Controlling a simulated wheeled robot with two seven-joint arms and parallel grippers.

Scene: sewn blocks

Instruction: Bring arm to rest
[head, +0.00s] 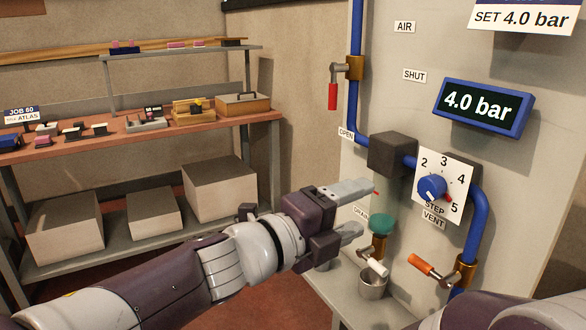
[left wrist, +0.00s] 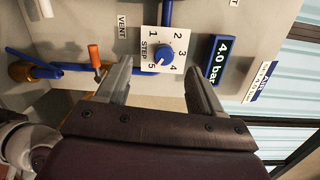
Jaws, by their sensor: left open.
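My left gripper (head: 352,210) reaches in from the left in the head view. Its two fingers are apart and nothing is between them. The fingertips are in front of the panel, close to the drain bowl with its green collar (head: 382,223), and left of the blue step knob (head: 431,188). In the left wrist view, the open fingers (left wrist: 160,80) point at the panel, with the step dial plate (left wrist: 148,56) seen between them. Part of my right arm (head: 510,312) shows at the lower right of the head view; its gripper is out of view.
The panel carries a blue pipe (head: 356,100), a red-handled valve (head: 333,95), an orange vent handle (head: 420,264) and a display reading 4.0 bar (head: 476,106). A metal cup (head: 373,285) stands below the drain. A workbench (head: 150,132) with small parts stands at left, boxes beneath.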

